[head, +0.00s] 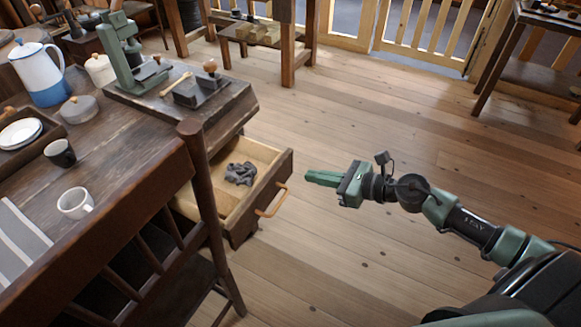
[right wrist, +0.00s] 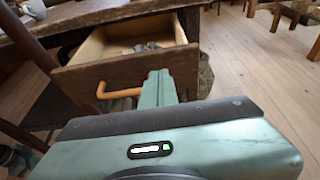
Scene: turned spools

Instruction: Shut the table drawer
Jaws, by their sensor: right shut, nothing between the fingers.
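The table drawer (head: 262,199) stands pulled out from under the table's right side, with its dark wooden front facing right. Its tan bar handle (head: 272,201) sticks out from that front. Several grey pieces (head: 240,174) lie inside the drawer. My right gripper (head: 308,177) is shut and empty, just right of the drawer front. A small gap shows between them in the head view. In the right wrist view the fingertips (right wrist: 160,75) point at the drawer front (right wrist: 125,76), right of the handle (right wrist: 118,92). Whether they touch it there I cannot tell. My left gripper is out of view.
The table (head: 120,160) holds a blue-and-white jug (head: 38,72), a white mug (head: 75,203), a dark cup (head: 60,153) and a green press (head: 125,60). A chair post (head: 204,190) stands in front of the drawer's near side. The wooden floor (head: 370,120) to the right is clear.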

